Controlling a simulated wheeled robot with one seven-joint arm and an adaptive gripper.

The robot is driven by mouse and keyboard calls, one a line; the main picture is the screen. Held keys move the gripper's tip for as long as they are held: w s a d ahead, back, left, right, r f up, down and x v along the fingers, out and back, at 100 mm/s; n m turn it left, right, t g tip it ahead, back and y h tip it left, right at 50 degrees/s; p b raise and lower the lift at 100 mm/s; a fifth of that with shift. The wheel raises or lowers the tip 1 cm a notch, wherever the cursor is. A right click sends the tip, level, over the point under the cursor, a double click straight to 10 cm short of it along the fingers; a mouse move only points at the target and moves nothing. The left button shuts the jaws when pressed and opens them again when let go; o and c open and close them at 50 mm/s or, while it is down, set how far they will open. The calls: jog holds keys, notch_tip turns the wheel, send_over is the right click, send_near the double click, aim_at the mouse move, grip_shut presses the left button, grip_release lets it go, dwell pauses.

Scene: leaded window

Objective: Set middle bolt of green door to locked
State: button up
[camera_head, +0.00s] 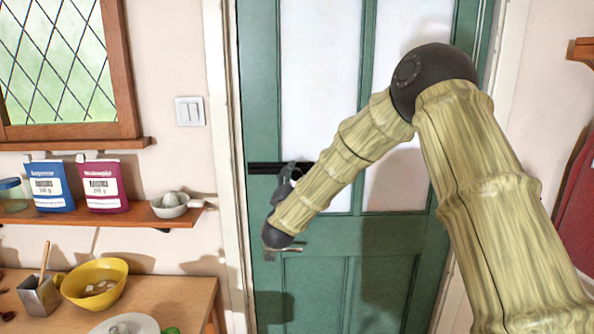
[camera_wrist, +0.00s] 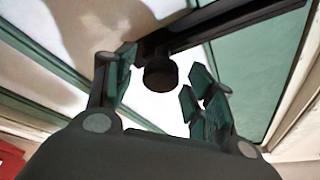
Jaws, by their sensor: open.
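The green door (camera_head: 262,80) has pale panes in its upper half. Its black bolt (camera_head: 263,168) runs horizontally at mid height near the left edge of the door. My gripper (camera_head: 292,172) is at the right end of the visible bolt and partly hides it. In the wrist view, the dark bar of the bolt (camera_wrist: 230,18) crosses the top, with a round black knob (camera_wrist: 160,76) below it. My gripper (camera_wrist: 158,82) is open, with one finger on each side of the knob. I cannot tell whether either finger touches it.
A shelf (camera_head: 100,213) with a blue bag (camera_head: 50,184), a magenta bag (camera_head: 103,185) and a small bowl (camera_head: 172,205) is on the left wall. A wooden table (camera_head: 185,296) with a yellow bowl (camera_head: 95,283) stands below.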

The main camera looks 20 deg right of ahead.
jog(key=shift+w+d+r, duration=0.2)
jog(key=shift+w+d, duration=0.1)
jog(key=shift+w, duration=0.25)
